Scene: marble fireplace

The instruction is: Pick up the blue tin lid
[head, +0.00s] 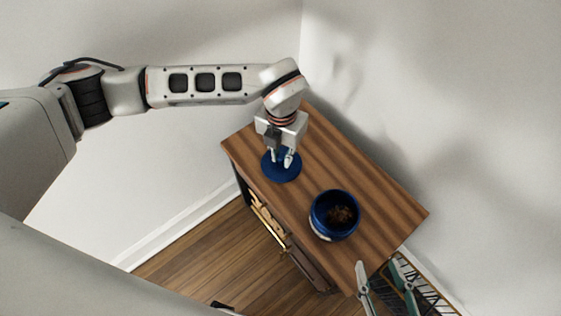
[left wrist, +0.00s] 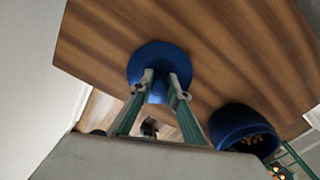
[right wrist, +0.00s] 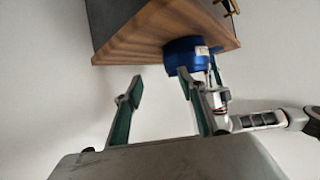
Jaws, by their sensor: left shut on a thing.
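The blue tin lid (head: 282,175) is a round dark-blue disc at the left part of the wooden cabinet top. It also shows in the left wrist view (left wrist: 152,55), over the wood. My left gripper (head: 281,158) points down at the lid's middle and is shut on its raised knob; the fingertips hide part of the knob. I cannot tell whether the lid touches the wood. My right gripper (head: 385,272) is open and empty near the cabinet's right front edge; its fingers (right wrist: 160,88) show wide apart in the right wrist view.
An open blue tin (head: 334,215) with brown contents stands on the cabinet top (head: 375,200), right of the lid. It has a pale label in the right wrist view (right wrist: 188,55). White walls meet behind the cabinet. The cabinet's back right top is clear.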

